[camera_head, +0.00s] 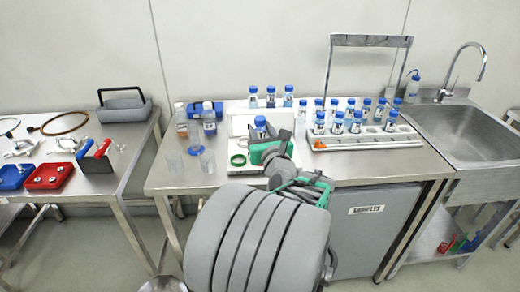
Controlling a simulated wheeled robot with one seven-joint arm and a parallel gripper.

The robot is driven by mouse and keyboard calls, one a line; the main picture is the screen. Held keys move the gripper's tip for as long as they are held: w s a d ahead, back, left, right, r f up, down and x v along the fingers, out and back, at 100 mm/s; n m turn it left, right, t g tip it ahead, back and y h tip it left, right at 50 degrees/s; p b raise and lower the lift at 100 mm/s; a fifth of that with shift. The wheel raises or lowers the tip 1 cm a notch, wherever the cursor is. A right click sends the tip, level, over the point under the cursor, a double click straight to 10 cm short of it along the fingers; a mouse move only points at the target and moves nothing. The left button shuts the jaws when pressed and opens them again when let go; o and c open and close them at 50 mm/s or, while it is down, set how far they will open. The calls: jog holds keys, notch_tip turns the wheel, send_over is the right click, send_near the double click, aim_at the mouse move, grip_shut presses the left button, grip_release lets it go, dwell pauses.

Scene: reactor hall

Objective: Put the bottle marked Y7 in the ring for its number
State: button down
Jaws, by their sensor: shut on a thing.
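My gripper (264,143), green and grey, is over the middle of the steel bench. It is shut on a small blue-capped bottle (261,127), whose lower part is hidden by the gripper. I cannot read the bottle's mark. A green ring (238,160) lies just left of my gripper.
More blue-capped bottles (271,97) stand on a white stand behind my gripper. Clear glasses (207,160) and larger bottles (209,120) stand at the left. A sink (470,135) is at the right. A side table holds red and blue boxes (48,177).

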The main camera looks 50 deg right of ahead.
jog(key=w+d+f, duration=0.1)
jog(key=d+f, duration=0.1)
jog(key=f, duration=0.1)
jog(key=w+d+f, duration=0.2)
jog(key=f, duration=0.1)
jog(key=w+d+f+b, duration=0.1)
jog(key=f, duration=0.3)
jog(key=shift+w+d, duration=0.2)
jog(key=shift+d, duration=0.2)
jog(key=c, duration=0.9)
grip_release()
jog(key=shift+f, duration=0.1)
